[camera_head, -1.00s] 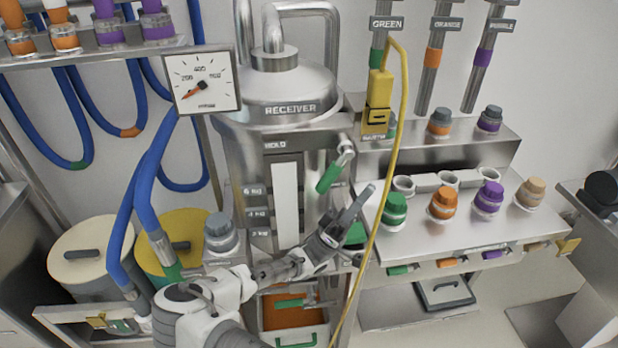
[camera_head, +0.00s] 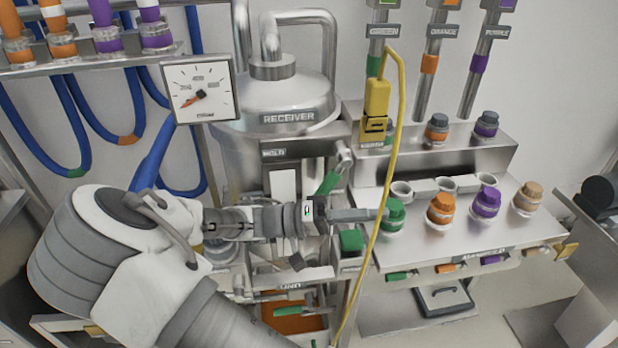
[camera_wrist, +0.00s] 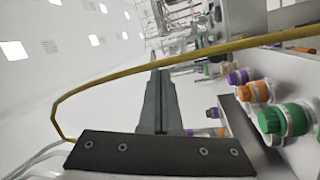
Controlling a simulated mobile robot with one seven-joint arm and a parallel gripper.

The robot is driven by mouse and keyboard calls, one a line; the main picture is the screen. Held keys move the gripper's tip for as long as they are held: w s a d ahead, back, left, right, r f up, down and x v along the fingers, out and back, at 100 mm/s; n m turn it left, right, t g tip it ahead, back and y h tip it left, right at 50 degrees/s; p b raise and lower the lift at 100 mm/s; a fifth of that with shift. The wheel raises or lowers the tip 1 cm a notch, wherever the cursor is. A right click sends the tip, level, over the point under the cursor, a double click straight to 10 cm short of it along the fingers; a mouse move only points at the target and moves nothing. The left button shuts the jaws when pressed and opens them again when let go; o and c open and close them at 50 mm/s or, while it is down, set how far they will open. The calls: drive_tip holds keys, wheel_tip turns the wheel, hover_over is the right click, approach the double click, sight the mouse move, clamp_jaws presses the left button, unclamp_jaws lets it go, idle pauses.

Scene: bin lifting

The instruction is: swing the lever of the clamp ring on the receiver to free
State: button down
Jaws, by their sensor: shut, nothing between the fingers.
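The receiver (camera_head: 290,92) is a steel vessel with a domed lid at the centre of the head view. A lever with a green handle (camera_head: 329,182) hangs at its right side, below the lid. A second green handle (camera_head: 280,312) shows low down under a small label; I cannot tell from the frames which handle belongs to the clamp ring. My gripper (camera_head: 382,214) is shut and empty, pointing right, in front of the receiver's lower right side and apparently below the upper lever. The wrist view shows its fingers (camera_wrist: 158,100) together. My arm hides much of the receiver's lower front.
A yellow cable (camera_head: 391,180) hangs from a yellow plug (camera_head: 376,100) and passes close to my fingertips; it crosses the wrist view too. Green (camera_head: 394,215), orange (camera_head: 441,208) and purple (camera_head: 487,202) caps stand on the right bench. A gauge (camera_head: 199,88) is upper left.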

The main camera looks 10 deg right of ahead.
sight(319, 192)
drive_tip(key=w+a+r+n+t+y+p, duration=0.1)
drive_tip(key=a+r+n+t+y, duration=0.25)
drive_tip(key=a, duration=0.35)
drive_tip(key=w+a+r+n+t+y+p, duration=0.1)
drive_tip(key=a+r+n+t+y, duration=0.1)
drive_tip(key=a+n+t, duration=0.4)
drive_tip(key=w+a+r+n+t+y+p, duration=0.1)
drive_tip(key=a+r+n+t+y, duration=0.15)
drive_tip(key=a, duration=0.55)
drive_tip(key=s+x, duration=0.1)
drive_tip(key=x, duration=1.1)
drive_tip(key=shift+s+d+f+m+t+y+b, duration=0.15)
drive_tip(key=shift+d+f+m+t+y+b, duration=0.25)
drive_tip(key=shift+d, duration=0.25)
drive_tip(key=shift+f, duration=0.1)
drive_tip(key=shift+d+f+h, duration=0.1)
drive_tip(key=shift+f+h, duration=0.05)
drive_tip(key=shift+h, duration=0.15)
